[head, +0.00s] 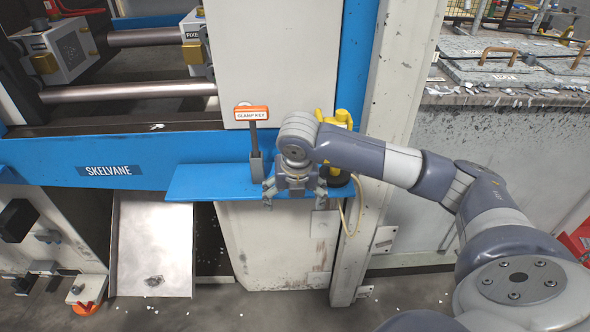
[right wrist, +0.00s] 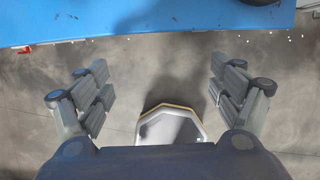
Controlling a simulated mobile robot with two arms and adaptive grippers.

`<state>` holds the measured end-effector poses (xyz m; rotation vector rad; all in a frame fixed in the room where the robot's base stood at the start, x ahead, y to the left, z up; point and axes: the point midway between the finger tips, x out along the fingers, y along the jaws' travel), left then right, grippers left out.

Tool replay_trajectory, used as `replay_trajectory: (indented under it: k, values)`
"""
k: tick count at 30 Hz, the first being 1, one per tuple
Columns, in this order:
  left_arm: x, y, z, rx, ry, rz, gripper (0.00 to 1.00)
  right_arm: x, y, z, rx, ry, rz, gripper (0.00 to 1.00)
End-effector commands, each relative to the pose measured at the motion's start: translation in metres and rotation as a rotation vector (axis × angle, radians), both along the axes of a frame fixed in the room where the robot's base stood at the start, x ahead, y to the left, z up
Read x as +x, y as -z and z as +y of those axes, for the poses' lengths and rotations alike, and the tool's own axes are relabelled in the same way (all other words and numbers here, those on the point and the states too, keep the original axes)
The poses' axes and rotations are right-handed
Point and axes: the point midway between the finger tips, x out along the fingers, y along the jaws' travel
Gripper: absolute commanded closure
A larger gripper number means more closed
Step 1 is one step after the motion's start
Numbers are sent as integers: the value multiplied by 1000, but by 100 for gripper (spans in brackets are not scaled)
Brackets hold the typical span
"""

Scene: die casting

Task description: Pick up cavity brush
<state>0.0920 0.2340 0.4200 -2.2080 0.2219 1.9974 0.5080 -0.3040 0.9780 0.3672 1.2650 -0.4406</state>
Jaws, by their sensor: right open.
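I cannot make out a cavity brush in either view; my right arm covers part of the blue shelf (head: 205,184). My right gripper (head: 294,199) is open and empty at the shelf's front edge, just right of the clamp key (head: 253,141). In the right wrist view the open fingers (right wrist: 162,85) are spread over the floor, and the shelf (right wrist: 150,18) crosses the top. A yellow thing (head: 344,118) with a dark round base shows behind my right arm, partly hidden. My left gripper does not show.
A white machine panel (head: 270,60) rises behind the shelf, with a pale post (head: 390,130) to its right. A metal chute (head: 150,245) stands below left. A cable hangs by the shelf's right end. Bare floor lies under the gripper.

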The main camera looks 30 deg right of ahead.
Motion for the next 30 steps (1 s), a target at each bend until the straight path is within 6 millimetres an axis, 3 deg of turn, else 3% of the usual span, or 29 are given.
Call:
replay_trajectory:
  k: [3, 12, 23, 30]
  values:
    - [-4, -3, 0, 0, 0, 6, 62, 7, -9, -13, -39, 20, -18, 14]
    - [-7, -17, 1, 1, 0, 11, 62, 45, -9, -36, -39, 21, -16, 14]
    - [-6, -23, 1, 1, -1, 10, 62, 65, -8, -48, -37, 19, -17, 14]
    - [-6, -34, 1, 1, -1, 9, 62, 93, -9, -65, -37, 20, -17, 14]
